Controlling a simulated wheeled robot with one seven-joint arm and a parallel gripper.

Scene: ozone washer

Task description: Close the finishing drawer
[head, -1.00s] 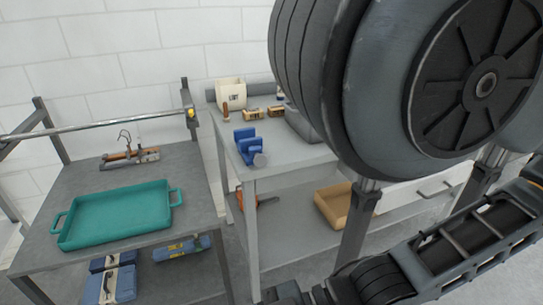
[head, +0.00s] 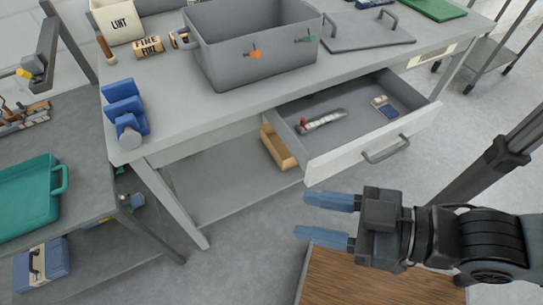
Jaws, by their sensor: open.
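The finishing drawer (head: 372,143) is pulled out from under the workbench, with its white front and grey handle (head: 386,149) facing me. Inside lie a red-and-white tool (head: 321,121) and small items (head: 384,107) at the right. My gripper (head: 325,219) is open and empty, its two blue fingers pointing left. It is in front of and below the drawer's left front corner in the picture, apart from it. Whether a label on the bench edge (head: 434,55) names this drawer is too small to read.
A grey bin (head: 250,45), a lid (head: 367,35), a blue vise (head: 126,108) and a lint box (head: 119,18) stand on the workbench (head: 165,95). A side table with a teal tray (head: 25,200) stands left.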

